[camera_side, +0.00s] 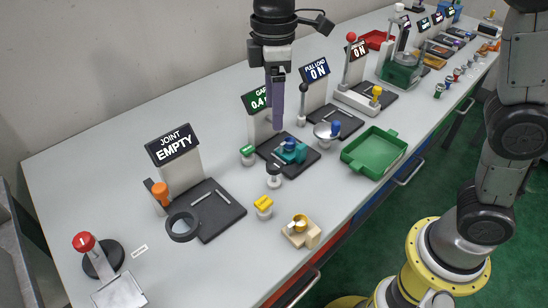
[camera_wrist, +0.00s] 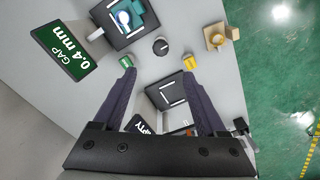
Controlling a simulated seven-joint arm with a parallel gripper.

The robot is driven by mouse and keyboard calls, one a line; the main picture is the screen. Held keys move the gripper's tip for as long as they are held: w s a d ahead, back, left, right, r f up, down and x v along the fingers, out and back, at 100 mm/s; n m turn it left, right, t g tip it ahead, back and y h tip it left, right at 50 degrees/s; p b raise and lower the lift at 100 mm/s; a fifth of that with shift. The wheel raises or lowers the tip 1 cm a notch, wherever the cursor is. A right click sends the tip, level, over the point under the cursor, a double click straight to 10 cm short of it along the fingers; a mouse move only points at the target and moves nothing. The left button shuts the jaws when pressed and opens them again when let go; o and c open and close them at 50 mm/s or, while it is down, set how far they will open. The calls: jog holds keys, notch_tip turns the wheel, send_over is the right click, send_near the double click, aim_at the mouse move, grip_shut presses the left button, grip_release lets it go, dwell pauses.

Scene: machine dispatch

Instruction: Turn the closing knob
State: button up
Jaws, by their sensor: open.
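Several knobs stand near the "GAP 0.4 mm" sign (camera_side: 259,102); no readable label says which one is the closing knob. A black-topped knob with a white mark (camera_side: 274,172) stands on a light base in front of the teal fixture (camera_side: 291,151); it also shows as a dark dial in the wrist view (camera_wrist: 160,45). A green knob (camera_side: 247,152) is left of the fixture, and a yellow knob (camera_side: 263,205) is nearer the front. My gripper (camera_side: 278,127) is open and empty, pointing down above the table; its fingers are apart in the wrist view (camera_wrist: 159,74).
The "JOINT EMPTY" station has a dark pad (camera_side: 222,213), an orange knob (camera_side: 160,191) and a black ring (camera_side: 182,228). A red button (camera_side: 84,242) is at left. A wooden block (camera_side: 312,236) and green tray (camera_side: 374,151) are near the front edge. The tall signs are obstacles.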

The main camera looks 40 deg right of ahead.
aim_at(274, 164)
notch_tip(274, 164, down, 14)
jog(key=shift+r, duration=0.15)
dwell(0.4)
grip_shut()
jog(key=shift+m, duration=0.3)
